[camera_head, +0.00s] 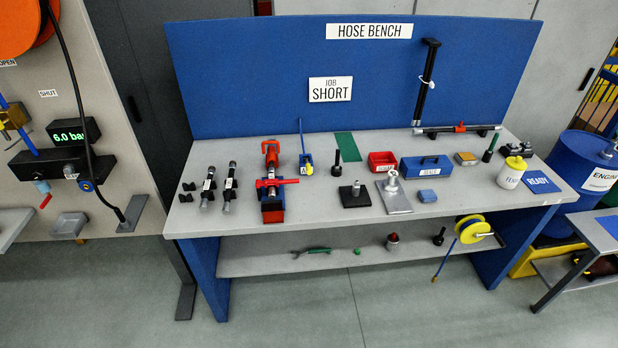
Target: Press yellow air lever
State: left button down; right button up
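A brass-yellow fitting (14,117) is at the far left, on the grey wall panel (60,190) below the OPEN sign; it is partly cut by the picture's edge. A blue hose or bar (27,138) runs past it down to a black block (62,162). I cannot tell whether this fitting is the yellow air lever. A green display (72,133) reads 6.0 ba, its end hidden. A red handle (46,201) hangs below the block. Neither gripper shows.
A yellow reel (474,229) hangs below. A blue drum (585,170) stands right. The front floor is clear.

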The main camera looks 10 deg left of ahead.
aim_at(308, 168)
jog(key=k, duration=0.45)
jog(key=z, duration=0.25)
jog(key=i, duration=1.3)
jog(key=z, duration=0.3)
